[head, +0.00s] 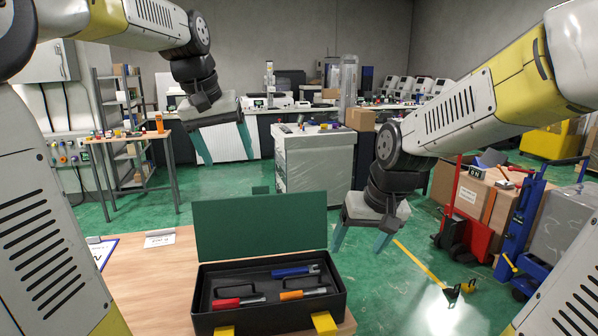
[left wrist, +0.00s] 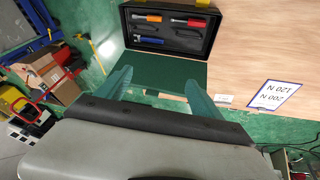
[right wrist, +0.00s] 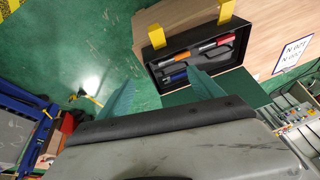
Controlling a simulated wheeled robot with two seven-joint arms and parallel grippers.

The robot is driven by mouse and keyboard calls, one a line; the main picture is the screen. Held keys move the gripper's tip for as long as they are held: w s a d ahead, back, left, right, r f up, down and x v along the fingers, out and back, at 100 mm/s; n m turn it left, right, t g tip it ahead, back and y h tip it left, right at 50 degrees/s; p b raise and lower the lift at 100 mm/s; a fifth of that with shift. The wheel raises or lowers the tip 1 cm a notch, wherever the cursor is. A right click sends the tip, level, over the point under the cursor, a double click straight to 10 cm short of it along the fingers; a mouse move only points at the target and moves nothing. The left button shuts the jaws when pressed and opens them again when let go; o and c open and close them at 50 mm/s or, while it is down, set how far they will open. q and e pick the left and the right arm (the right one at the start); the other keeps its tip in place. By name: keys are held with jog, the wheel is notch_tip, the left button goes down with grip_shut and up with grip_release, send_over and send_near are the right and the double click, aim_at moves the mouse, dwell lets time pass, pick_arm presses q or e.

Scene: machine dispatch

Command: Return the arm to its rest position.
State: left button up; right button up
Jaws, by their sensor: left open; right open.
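My left gripper (head: 223,143) is open and empty, raised in the air above and behind the table at the left. Its spread teal fingers also show in the left wrist view (left wrist: 158,92). My right gripper (head: 360,243) is open and empty, lower, to the right of the toolbox lid and apart from it. Its fingers also show in the right wrist view (right wrist: 160,95). An open black toolbox (head: 270,318) with a raised green lid (head: 262,225) sits on the wooden table (head: 140,290). Red, orange and blue-handled tools lie in it.
A printed sheet (head: 100,252) and a small label card (head: 160,238) lie on the table left of the toolbox. A grey cabinet (head: 313,165) stands behind. A red hand truck (head: 463,205) and boxes stand at the right. Green floor is open between.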

pick_arm(q)
jog(key=s+f, duration=0.3)
jog(key=s, duration=0.3)
jog(key=s+d+f+t, duration=0.1)
jog(key=s+f, duration=0.2)
jog(key=s, duration=0.3)
jog(key=s+f+m+t, duration=0.1)
jog(key=s+f, duration=0.3)
jog(key=s, duration=0.3)
jog(key=shift+d, duration=0.25)
pick_arm(e)
jog(key=s+d+r+t, duration=0.1)
jog(key=s+r+t, duration=0.1)
jog(key=s+r, duration=0.4)
jog(key=s, duration=0.3)
jog(key=shift+s+d+r, duration=0.3)
jog(key=shift+d, duration=0.1)
